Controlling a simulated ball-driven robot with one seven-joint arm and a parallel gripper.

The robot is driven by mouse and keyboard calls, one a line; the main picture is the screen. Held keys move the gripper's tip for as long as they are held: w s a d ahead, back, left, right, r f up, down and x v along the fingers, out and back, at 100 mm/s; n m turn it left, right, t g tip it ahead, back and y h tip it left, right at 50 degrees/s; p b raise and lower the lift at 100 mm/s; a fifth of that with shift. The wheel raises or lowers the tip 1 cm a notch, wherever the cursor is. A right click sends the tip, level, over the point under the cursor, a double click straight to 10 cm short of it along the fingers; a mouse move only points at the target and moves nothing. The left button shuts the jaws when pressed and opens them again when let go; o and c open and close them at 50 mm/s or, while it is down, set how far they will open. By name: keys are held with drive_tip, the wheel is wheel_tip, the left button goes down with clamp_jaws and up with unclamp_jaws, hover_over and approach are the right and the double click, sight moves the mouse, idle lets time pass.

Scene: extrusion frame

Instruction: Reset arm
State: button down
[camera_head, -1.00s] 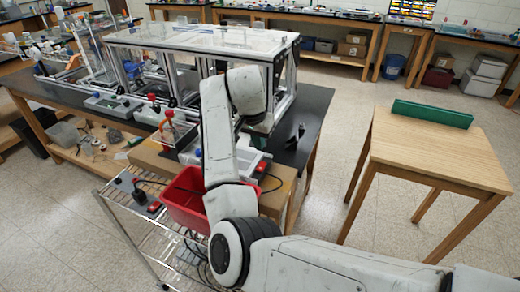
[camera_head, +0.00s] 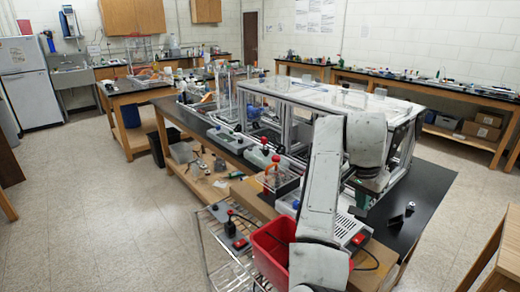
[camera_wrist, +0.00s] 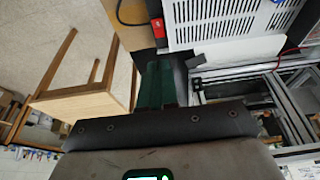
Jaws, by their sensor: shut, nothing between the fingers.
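My arm reaches up in front of the extrusion frame (camera_head: 330,95) in the head view, with its wrist bent over the frame's near right side. My gripper (camera_wrist: 158,72) points away from the dark wrist housing in the wrist view. Its green fingers are shut with nothing between them. In the head view the gripper is mostly hidden behind my arm, with only a little green showing. The frame's metal bars also show at the right of the wrist view (camera_wrist: 285,100). I cannot tell the exact gap between gripper and frame.
A black bench top (camera_head: 425,200) lies under the frame. A red bin (camera_head: 272,243) sits on a wire cart (camera_head: 205,248) close to my arm. A wooden table (camera_head: 498,250) is at the right edge. A white slotted box (camera_wrist: 220,22) shows in the wrist view. The left floor is clear.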

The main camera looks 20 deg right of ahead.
drive_tip(key=shift+f, duration=0.1)
drive_tip(key=s+f+n+t, duration=0.1)
drive_tip(key=s+f+n, duration=0.1)
drive_tip(key=s+f, duration=0.1)
drive_tip(key=s+a+f+n+h, duration=0.1)
drive_tip(key=s+f+n, duration=0.1)
drive_tip(key=f, duration=0.3)
drive_tip(key=s+a+f+n+t, duration=0.1)
drive_tip(key=s+f+n, duration=0.1)
drive_tip(key=s+f, duration=0.2)
drive_tip(key=shift+s+f+n+t, duration=0.1)
drive_tip(key=shift+f+n+t, duration=0.2)
drive_tip(key=shift+f+n, duration=0.15)
drive_tip(key=s+a+f+n+t+y, duration=0.1)
drive_tip(key=s+a+f+n+y, duration=0.5)
drive_tip(key=s+a, duration=0.85)
drive_tip(key=s+d+f+g+h+b, duration=0.1)
drive_tip(key=s+f+g+h, duration=0.1)
drive_tip(key=s+f, duration=0.7)
drive_tip(key=shift+s+g, duration=0.4)
drive_tip(key=shift+g, duration=0.5)
drive_tip(key=shift+f, duration=0.1)
